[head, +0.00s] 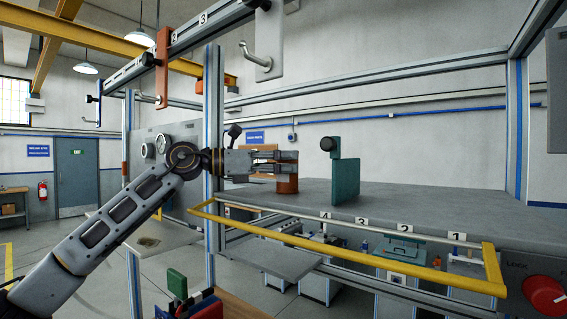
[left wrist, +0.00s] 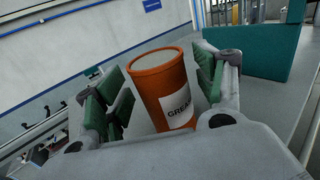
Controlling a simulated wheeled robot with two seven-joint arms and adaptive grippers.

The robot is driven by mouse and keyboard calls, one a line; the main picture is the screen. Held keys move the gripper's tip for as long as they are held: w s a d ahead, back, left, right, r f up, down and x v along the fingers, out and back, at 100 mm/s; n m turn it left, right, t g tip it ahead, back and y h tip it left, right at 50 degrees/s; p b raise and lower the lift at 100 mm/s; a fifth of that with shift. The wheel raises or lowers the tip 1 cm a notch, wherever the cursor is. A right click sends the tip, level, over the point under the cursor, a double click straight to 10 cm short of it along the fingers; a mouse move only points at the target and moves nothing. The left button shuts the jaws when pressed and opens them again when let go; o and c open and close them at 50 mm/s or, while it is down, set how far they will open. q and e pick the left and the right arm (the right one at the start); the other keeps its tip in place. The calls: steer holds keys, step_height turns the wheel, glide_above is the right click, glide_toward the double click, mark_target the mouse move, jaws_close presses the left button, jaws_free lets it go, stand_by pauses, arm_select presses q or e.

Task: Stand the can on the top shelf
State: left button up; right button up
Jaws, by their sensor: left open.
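The can is an orange cylinder with a pale top and a white label reading "GREA" (left wrist: 165,85). In the head view the can (head: 287,185) stands upright on the grey top shelf (head: 400,205), near its left end. My left gripper (head: 285,165) reaches in from the left at the can's height. In the left wrist view its green-padded fingers (left wrist: 160,90) are apart, one on each side of the can. Gaps show beside the can, more clearly on the left. My right gripper is not in view.
A green upright plate with a black knob (head: 345,180) stands on the shelf just right of the can. A yellow rail (head: 350,257) runs along the shelf's front, below numbered tags. A blue-grey post (head: 213,150) rises close to my left wrist. The shelf's right part is clear.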

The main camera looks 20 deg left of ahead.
arm_select(q)
steer(key=shift+w+d, duration=0.1)
steer(key=shift+d, duration=0.15)
steer(key=shift+a+r, duration=0.1)
steer(key=shift+r, duration=0.05)
steer(key=b+v, duration=0.3)
steer(key=v, duration=0.8)
steer(key=shift+a+b, duration=0.1)
steer(key=shift+b, duration=0.3)
steer(key=shift+s+a, duration=0.25)
steer(key=shift+a, duration=0.05)
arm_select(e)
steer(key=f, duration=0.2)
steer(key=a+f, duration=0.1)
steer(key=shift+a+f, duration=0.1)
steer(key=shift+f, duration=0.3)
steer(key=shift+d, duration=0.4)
